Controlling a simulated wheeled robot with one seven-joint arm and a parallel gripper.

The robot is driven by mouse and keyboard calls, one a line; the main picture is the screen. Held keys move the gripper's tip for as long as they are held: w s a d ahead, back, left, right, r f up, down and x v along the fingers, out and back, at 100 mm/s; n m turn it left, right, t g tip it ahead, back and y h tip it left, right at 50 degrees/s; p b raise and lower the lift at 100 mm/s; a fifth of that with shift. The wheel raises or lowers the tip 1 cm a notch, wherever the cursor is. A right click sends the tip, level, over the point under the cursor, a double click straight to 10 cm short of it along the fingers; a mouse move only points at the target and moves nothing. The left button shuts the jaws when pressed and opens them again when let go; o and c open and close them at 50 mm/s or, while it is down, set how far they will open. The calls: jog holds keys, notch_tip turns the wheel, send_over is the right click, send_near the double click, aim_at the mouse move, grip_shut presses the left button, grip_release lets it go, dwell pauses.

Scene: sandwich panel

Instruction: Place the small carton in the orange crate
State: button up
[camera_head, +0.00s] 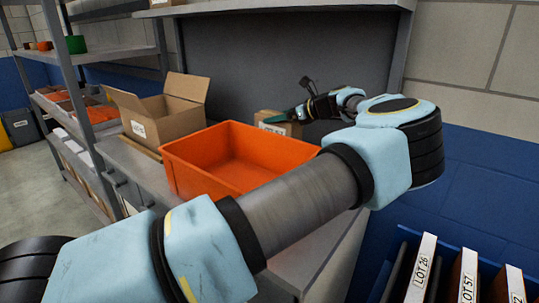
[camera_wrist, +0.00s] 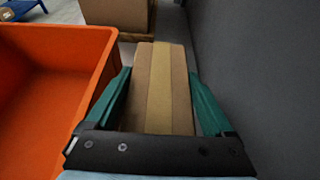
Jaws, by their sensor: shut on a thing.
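The small carton (camera_head: 270,126) is a brown cardboard box with a pale label, behind the far right edge of the orange crate in the head view. In the wrist view the carton (camera_wrist: 147,112) shows a lighter tape strip along its top. My gripper (camera_head: 298,113) is shut on it, with a green finger against each side in the wrist view (camera_wrist: 158,76). The orange crate (camera_head: 185,176) looks empty. In the wrist view the crate (camera_wrist: 98,50) lies just left of the carton, outside it. The carton's underside is hidden, so I cannot tell whether it touches the bench.
An open cardboard box (camera_head: 170,124) stands left of the crate. A dark grey back panel (camera_head: 290,62) rises close behind, and an upper shelf (camera_head: 270,9) hangs above. A blue bin with LOT-labelled items (camera_head: 421,268) is at the lower right.

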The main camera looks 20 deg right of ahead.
jog(key=shift+f+p, duration=1.05)
jog(key=shift+f, duration=2.5)
jog(key=shift+f, duration=0.1)
jog(key=o, duration=1.2)
jog(key=shift+o, duration=0.2)
